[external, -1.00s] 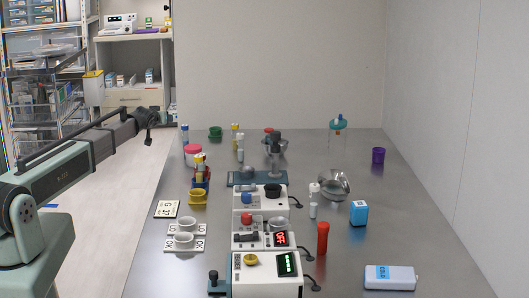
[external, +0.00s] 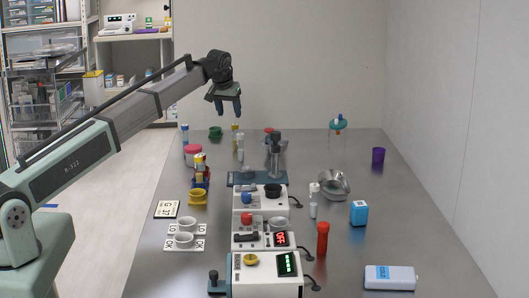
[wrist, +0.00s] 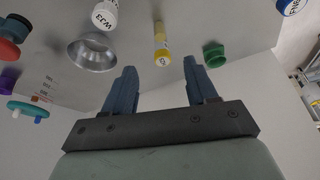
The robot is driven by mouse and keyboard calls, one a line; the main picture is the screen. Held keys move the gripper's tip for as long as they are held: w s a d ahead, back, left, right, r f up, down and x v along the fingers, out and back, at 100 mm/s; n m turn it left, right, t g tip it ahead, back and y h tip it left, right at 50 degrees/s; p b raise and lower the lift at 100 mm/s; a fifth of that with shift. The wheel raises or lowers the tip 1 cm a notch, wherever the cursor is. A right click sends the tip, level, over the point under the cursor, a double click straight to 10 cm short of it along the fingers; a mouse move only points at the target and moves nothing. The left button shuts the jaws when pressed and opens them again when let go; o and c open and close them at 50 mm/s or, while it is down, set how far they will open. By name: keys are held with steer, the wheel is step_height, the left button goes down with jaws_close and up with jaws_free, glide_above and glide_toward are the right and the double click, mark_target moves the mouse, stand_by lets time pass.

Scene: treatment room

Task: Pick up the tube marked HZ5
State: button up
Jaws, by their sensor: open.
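I cannot read HZ5 on any tube. In the wrist view a white-capped tube (wrist: 104,14) reads W33, a yellow-capped tube (wrist: 161,45) has unclear marks, and a blue-capped tube (wrist: 291,5) is partly cut off. In the external view a blue-capped tube (external: 185,134), a yellow-capped tube (external: 236,132) and a white-capped tube (external: 240,149) stand at the back left. My gripper (external: 230,112) is open, empty, fingers down, above the back of the table.
Boxy devices (external: 262,236) run along the table's middle front. The right rear table is mostly clear.

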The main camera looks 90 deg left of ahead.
glide_toward(235, 150)
steer(key=a+f, duration=0.2)
steer(key=w+a+f, duration=0.1)
steer(key=a+f, duration=0.1)
steer(key=shift+w+a+f, duration=0.25)
steer(key=shift+a, duration=0.1)
steer(key=shift+c, duration=0.4)
steer(key=c, duration=0.9)
